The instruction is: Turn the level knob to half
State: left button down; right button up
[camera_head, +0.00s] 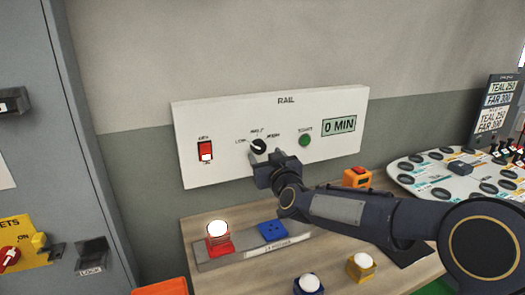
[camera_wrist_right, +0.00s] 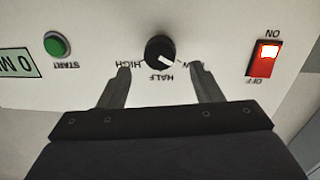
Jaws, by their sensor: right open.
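The level knob (camera_head: 258,146) is a round black dial with a white pointer on the white RAIL panel (camera_head: 220,120). It also shows in the right wrist view (camera_wrist_right: 159,50), where the panel appears upside down with LOW, HALF and HIGH around the dial. The pointer aims between LOW and HALF. My right gripper (camera_head: 268,163) is in front of the panel at the knob. In the wrist view its open fingers (camera_wrist_right: 158,72) point toward the panel, one on each side of the knob, with visible gaps. My left gripper is not in view.
The panel has a red ON/OFF switch (camera_head: 205,151), a green START button (camera_head: 305,140) and a display (camera_head: 339,126) reading 0 MIN. On the wooden bench (camera_head: 205,283) below are a red-based lamp (camera_head: 219,243), a blue block (camera_head: 272,231) and an orange box (camera_head: 357,178).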

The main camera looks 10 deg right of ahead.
aim_at(260, 149)
jog(key=shift+w+a+p, duration=0.2)
jog(key=shift+w+p, duration=0.1)
jog(key=shift+w, duration=1.55)
jog(key=c, duration=1)
